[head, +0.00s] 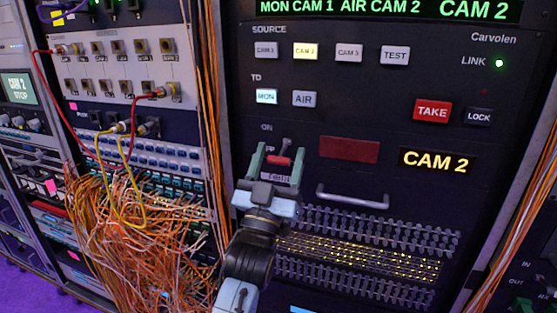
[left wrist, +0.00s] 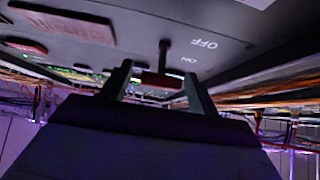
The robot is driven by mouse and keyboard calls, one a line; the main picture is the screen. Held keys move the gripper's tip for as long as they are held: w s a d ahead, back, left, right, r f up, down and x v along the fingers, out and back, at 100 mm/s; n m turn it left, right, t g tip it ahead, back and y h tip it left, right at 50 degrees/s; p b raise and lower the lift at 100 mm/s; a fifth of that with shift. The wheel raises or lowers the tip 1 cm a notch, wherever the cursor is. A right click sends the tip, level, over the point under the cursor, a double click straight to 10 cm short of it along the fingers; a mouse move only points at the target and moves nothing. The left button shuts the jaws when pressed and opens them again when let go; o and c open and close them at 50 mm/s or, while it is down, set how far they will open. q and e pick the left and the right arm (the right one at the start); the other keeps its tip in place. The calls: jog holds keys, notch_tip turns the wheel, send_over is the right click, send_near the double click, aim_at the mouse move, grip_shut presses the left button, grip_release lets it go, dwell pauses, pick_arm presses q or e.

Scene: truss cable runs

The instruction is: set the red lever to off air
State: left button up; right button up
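The red lever (head: 279,161) is on the black rack panel in the head view, with a grey stem above its red handle. My left gripper (head: 279,153) is open, with a finger on each side of the handle. In the left wrist view the red handle (left wrist: 161,80) hangs on a dark stem between the fingers (left wrist: 158,72), with a gap showing at the left. "OFF" and "ON" labels are beside it. My right gripper is not in view.
A dark red plate (head: 349,150) and a grey bar handle (head: 352,197) are right of the gripper. Source buttons and a red TAKE button (head: 432,111) are above. A tangle of orange cables (head: 140,235) hangs at the left, and more orange cables run along the rack's edges.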

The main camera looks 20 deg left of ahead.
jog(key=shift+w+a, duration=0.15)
pick_arm(q)
jog(key=shift+s+f, duration=0.15)
jog(key=shift+f, duration=0.05)
jog(key=b+v, duration=0.1)
jog(key=v, duration=1.1)
jog(key=shift+s+f, duration=0.2)
jog(key=shift+s, duration=0.2)
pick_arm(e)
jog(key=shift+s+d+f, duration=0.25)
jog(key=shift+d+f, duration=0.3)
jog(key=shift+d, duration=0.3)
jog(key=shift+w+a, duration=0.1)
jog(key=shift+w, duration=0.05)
